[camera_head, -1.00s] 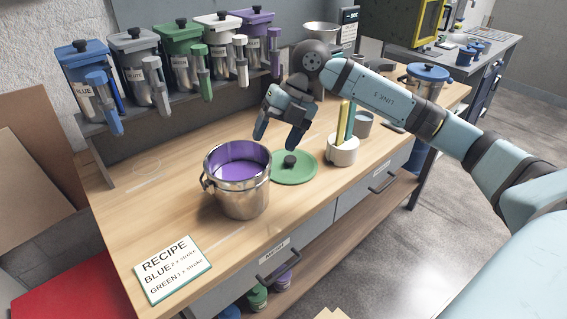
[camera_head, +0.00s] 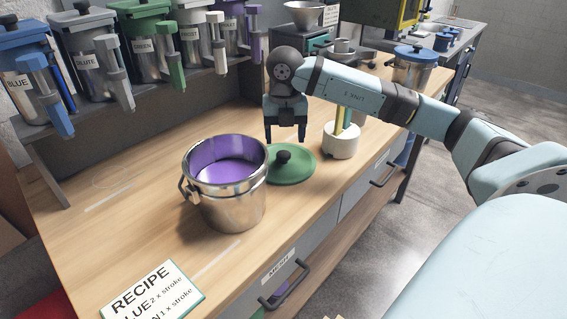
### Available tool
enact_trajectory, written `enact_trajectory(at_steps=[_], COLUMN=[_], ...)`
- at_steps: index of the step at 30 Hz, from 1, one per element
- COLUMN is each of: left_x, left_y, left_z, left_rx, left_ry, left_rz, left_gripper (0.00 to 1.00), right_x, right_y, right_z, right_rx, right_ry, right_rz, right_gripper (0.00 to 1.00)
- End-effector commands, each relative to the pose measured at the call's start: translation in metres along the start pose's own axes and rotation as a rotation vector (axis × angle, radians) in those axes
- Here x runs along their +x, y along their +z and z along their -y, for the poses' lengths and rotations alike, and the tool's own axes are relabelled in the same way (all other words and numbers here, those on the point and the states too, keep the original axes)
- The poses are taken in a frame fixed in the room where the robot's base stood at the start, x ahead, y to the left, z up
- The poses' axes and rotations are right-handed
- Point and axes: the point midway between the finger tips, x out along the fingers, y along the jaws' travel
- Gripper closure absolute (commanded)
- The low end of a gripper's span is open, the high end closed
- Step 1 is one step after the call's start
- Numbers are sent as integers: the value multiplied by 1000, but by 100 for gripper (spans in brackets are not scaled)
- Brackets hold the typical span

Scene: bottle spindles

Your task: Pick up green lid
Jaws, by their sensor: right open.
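The green lid (camera_head: 297,170) is a flat disc with a black knob (camera_head: 283,157) on top. It lies on the wooden bench just right of the metal pot. My right gripper (camera_head: 285,138) points down above the lid, close over the knob. Its two fingers are apart and nothing is between them. I cannot tell the exact gap between the fingertips and the knob. My left gripper is not in view.
The open metal pot (camera_head: 235,203), purple inside, stands left of the lid. A white holder (camera_head: 341,141) with upright sticks is to the right. Colour dispensers line the back shelf. A recipe card (camera_head: 152,294) lies at the front. The bench's left part is clear.

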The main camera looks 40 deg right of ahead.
Motion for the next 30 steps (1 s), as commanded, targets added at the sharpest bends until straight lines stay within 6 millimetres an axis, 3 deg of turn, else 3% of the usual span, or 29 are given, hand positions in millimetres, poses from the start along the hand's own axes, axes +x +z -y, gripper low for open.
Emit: enact_trajectory(at_steps=[5, 12, 20, 27, 30], left_x=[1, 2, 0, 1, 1], left_y=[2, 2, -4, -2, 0], left_z=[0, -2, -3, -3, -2], left_rx=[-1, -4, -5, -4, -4], left_ry=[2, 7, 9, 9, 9], left_rz=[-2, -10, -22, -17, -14], left_gripper=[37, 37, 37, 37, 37], right_x=[14, 49, 53, 53, 52], right_y=[1, 2, 2, 2, 2], right_z=[-1, -2, -2, -2, -2], right_rx=[0, -2, -1, -1, -1], right_ry=[-1, -1, 0, 0, 0], right_rz=[-2, -3, -1, -1, -1], right_gripper=[32, 32, 32, 85, 86])
